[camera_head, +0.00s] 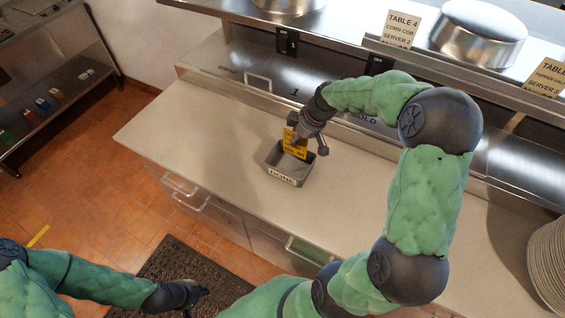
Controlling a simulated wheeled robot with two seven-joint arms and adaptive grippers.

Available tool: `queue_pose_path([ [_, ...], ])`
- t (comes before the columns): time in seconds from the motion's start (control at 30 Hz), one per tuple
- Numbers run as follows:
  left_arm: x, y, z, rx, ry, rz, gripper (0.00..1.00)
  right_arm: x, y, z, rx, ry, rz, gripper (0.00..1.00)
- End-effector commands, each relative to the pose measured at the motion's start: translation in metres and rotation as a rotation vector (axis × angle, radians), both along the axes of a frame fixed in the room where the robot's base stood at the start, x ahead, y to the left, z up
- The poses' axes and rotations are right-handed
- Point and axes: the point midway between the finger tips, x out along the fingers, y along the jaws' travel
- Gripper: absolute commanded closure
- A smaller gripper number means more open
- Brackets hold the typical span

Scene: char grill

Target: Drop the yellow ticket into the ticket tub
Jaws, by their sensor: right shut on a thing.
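The yellow ticket (294,143) hangs in my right gripper (306,150) above the counter. The gripper is shut on it, and the ticket's lower edge is over the opening of the ticket tub. The ticket tub (285,177) is a small grey open box with a "DONE" label on its front, standing on the counter. The ticket and gripper hide part of its far rim. My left gripper (193,298) is at the bottom left, over the dark floor mat and away from the tub; its fingers are too small and dark to read.
The pale counter (200,120) is clear left of the tub. Behind it is a steel unit with a handle (258,80). A shelf above holds a steel lid (478,32) and cream tickets (401,28). Stacked plates (548,262) stand at the right edge.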

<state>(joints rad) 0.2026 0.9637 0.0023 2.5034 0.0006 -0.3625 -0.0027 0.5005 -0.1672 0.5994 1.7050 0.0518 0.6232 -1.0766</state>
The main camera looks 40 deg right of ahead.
Motion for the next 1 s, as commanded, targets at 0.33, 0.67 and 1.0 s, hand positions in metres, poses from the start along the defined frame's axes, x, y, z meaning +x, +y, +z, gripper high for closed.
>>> queue_pose_path([
  [0.33, 0.000, 0.000, -0.020, 0.000, 0.001, 0.000, 1.00, -0.001, 0.000, -0.033, 0.002, 0.003, 0.000, 1.00],
  [0.67, 0.000, 0.000, -0.034, 0.000, 0.000, 0.000, 1.00, 0.000, 0.000, -0.058, 0.001, 0.002, 0.001, 1.00],
  [1.0, 0.000, 0.000, -0.034, 0.000, 0.000, 0.000, 1.00, 0.000, 0.000, -0.057, 0.000, 0.001, 0.000, 0.67],
])
